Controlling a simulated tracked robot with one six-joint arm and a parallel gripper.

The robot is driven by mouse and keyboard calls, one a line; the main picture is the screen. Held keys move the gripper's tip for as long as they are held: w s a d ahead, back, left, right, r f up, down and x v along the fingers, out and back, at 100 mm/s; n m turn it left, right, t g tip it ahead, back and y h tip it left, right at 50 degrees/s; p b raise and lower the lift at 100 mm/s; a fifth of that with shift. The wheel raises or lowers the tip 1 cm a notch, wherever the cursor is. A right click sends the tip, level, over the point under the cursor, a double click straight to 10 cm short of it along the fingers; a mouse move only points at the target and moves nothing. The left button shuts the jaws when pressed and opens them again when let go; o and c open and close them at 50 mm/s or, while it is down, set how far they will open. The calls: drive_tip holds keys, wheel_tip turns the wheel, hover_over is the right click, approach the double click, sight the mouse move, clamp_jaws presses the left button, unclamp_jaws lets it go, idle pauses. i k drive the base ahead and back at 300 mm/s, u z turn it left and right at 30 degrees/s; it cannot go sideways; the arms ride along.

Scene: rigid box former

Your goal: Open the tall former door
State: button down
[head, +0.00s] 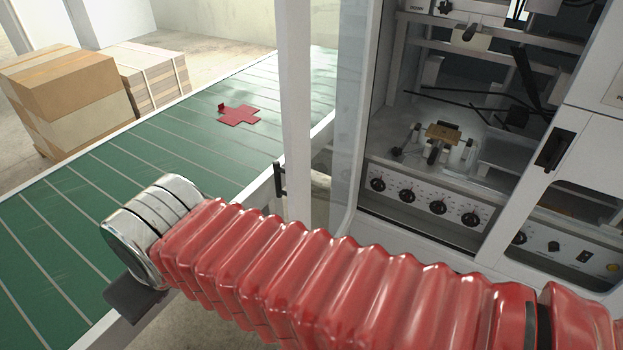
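The tall former door (295,110) has a white frame and a clear glass pane. It stands swung out from the machine, its free edge towards the conveyor, and the opening to its right shows the inside. A black handle (280,178) sits low on the door's free edge. My red ribbed arm crosses the front of the view and ends in a silver joint at the left, apart from the handle in the picture. A dark grey piece shows below that joint; I cannot tell what it is. No gripper fingers show.
A green conveyor (60,215) runs along the left, with a red cross-shaped blank (239,116) on it. Cartons (70,95) are stacked beyond it. The machine's knob panel (420,203) is behind my arm. A smaller door with a black latch (555,150) is at the right.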

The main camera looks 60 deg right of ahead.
sight(293, 25)
drive_tip(key=z, duration=0.95)
drive_tip(key=k, duration=0.5)
drive_tip(key=u, duration=0.2)
drive_tip(key=i, duration=0.5)
